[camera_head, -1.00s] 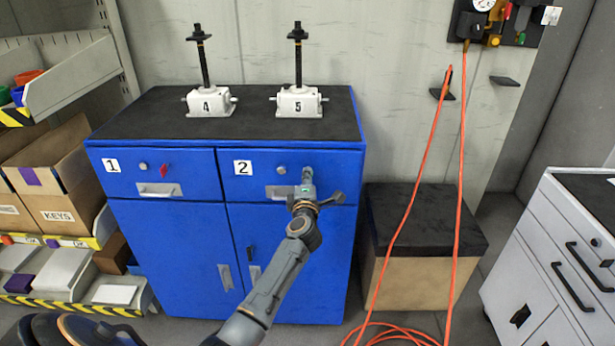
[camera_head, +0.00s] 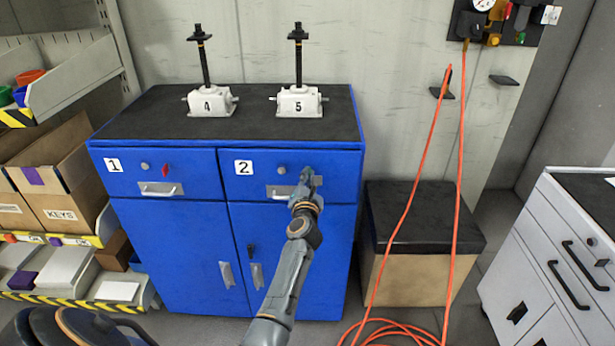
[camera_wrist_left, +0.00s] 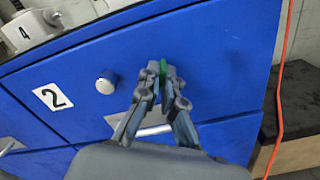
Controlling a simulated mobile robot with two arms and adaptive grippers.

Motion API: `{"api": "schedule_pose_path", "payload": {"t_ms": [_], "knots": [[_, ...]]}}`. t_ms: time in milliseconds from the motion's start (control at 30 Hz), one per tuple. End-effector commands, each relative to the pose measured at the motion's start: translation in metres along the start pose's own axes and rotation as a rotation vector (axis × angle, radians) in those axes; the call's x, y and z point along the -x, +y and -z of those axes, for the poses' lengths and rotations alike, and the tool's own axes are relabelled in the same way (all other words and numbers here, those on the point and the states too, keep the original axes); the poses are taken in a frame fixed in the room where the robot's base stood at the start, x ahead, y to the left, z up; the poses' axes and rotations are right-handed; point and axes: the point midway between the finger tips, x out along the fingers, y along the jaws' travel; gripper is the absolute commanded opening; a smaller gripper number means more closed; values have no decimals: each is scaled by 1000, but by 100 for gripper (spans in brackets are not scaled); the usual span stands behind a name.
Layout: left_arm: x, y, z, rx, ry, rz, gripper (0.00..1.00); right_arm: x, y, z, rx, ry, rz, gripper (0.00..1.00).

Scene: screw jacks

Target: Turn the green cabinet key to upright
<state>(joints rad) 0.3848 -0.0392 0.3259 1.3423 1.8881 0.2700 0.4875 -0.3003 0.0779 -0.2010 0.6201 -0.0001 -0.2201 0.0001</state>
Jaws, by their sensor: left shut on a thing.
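The blue cabinet (camera_head: 180,245) stands ahead, with drawers labelled 1 and 2. My left gripper (camera_head: 308,174) is at the right part of drawer 2 (camera_head: 342,170), right of its round knob (camera_head: 281,170). In the left wrist view its fingertips (camera_wrist_left: 161,77) are shut on the green key (camera_wrist_left: 163,68). Only a narrow green strip of the key shows between the fingers, close to the blue drawer front; the rest is hidden. In the head view the gripper covers the key, and I cannot tell its exact angle. My right gripper is in neither view.
A red key (camera_head: 166,169) sits in drawer 1. Two white screw jacks (camera_head: 212,101) (camera_head: 299,101) stand on the cabinet top. An orange hose (camera_head: 459,170) hangs in front of a black-topped box (camera_head: 425,220) at right. A shelf with boxes (camera_head: 60,200) is at left.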

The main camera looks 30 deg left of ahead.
Motion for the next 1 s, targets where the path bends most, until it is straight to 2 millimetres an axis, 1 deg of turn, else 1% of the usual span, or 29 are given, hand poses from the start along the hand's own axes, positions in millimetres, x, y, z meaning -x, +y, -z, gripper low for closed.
{"api": "schedule_pose_path", "payload": {"t_ms": [200,500,700,1000], "knots": [[0,-1,1,207,3,1,0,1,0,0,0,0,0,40],[0,-1,0,440,2,1,0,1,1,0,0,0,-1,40],[0,-1,1,541,2,1,0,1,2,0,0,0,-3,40],[0,-1,1,606,2,1,0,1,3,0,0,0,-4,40]]}}
